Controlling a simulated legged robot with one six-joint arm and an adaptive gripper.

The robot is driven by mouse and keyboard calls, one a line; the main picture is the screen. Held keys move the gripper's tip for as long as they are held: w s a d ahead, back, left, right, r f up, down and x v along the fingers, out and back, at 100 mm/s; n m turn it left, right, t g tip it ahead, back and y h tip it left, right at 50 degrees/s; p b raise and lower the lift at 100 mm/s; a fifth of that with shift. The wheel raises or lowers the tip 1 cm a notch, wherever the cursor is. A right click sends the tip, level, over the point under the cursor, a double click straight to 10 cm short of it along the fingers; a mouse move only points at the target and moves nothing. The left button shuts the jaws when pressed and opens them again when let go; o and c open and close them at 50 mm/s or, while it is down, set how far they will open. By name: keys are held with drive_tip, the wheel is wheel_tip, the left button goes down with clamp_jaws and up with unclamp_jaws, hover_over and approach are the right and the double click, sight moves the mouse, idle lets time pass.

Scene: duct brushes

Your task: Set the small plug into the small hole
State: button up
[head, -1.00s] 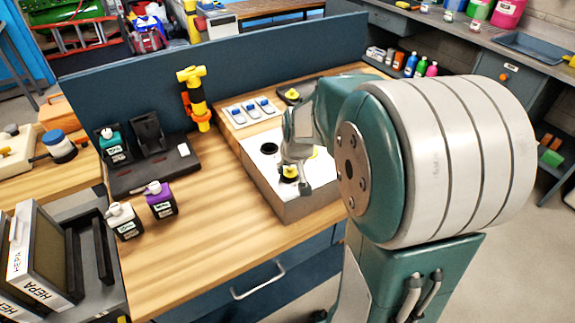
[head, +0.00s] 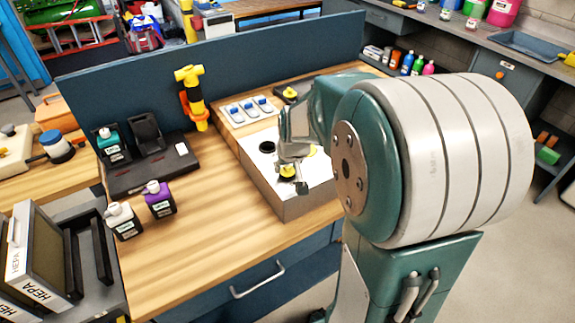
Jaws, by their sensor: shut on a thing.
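A yellow-topped plug with a dark base (head: 287,171) is at my gripper (head: 292,178), over the near part of the white-topped box (head: 262,168). My gripper is shut on this plug; one dark fingertip shows to its right. Whether the plug's base is above the top, touching it or in a hole is hidden. A round black hole (head: 267,147) is open in the box top, behind and left of the plug. A second yellow piece (head: 312,151) shows partly behind my gripper. Another yellow-topped plug (head: 290,92) sits on a dark tray at the back.
A white tray with several blue-and-white pieces (head: 248,109) lies behind the box. Two small bottles, white (head: 122,221) and purple (head: 160,200), stand left. The wooden bench front (head: 220,235) is clear.

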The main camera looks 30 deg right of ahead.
drive_tip(key=shift+a, duration=0.25)
drive_tip(key=shift+d, duration=0.1)
drive_tip(key=shift+r, duration=0.85)
drive_tip(key=shift+d, duration=0.15)
idle(0.7)
drive_tip(key=shift+r, duration=0.8)
idle(0.8)
drive_tip(key=o, duration=0.5)
drive_tip(key=shift+c, duration=0.2)
